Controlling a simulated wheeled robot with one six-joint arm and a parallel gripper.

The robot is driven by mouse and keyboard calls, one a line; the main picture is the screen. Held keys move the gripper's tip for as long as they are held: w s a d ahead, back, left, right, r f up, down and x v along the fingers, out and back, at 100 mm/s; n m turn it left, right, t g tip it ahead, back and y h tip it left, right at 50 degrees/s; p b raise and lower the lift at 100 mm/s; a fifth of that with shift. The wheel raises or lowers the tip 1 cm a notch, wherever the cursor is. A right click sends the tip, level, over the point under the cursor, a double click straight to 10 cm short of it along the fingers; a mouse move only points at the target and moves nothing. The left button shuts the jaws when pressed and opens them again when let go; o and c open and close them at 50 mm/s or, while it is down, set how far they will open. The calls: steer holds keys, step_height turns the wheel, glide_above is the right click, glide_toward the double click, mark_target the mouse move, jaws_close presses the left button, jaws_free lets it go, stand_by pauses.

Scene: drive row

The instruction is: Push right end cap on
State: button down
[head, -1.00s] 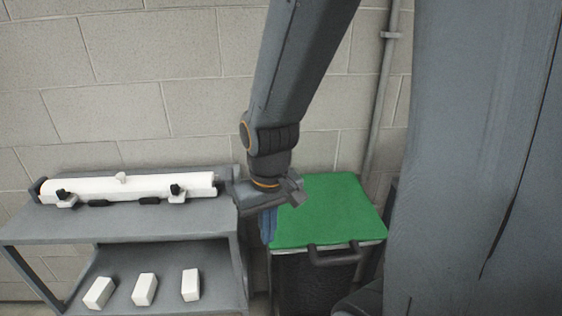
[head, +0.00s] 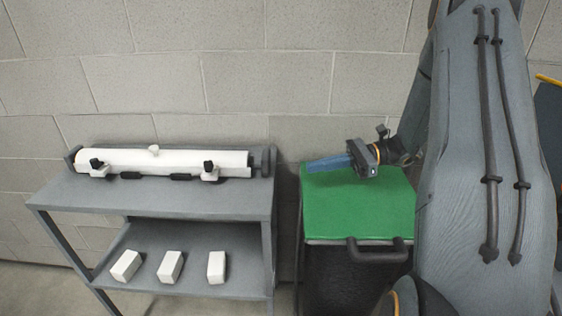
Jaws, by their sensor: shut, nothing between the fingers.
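A white tube (head: 200,162) lies level in a holder along the back of the grey bench. Dark grey pieces stand at its right end; I take them for the right end cap (head: 266,161). Between the white wall and these pieces is a dark strip, and I cannot tell if the cap is fully seated. A similar dark cap (head: 73,159) is at the left end. My gripper (head: 309,166) is shut and empty, its blue fingers pointing left toward the right cap. It is above the green lid, apart from the cap.
Two black-knobbed clamps (head: 209,172) sit along the tube's front. The green-lidded bin (head: 360,207) with a dark handle stands right of the bench (head: 150,197). Three white blocks (head: 170,267) rest on the lower shelf. A block wall is close behind.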

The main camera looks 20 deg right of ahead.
steer(key=w+d+m+t+y, duration=0.1)
steer(key=w+d+m+t, duration=0.15)
steer(key=d, duration=0.25)
steer(key=p, duration=0.4)
glide_toward(266, 162)
steer(key=w+a, duration=0.4)
steer(key=w, duration=0.1)
steer(key=shift+w+a+f+n, duration=0.15)
steer(key=shift+a+f+n, duration=0.05)
steer(key=shift+f+n, duration=0.2)
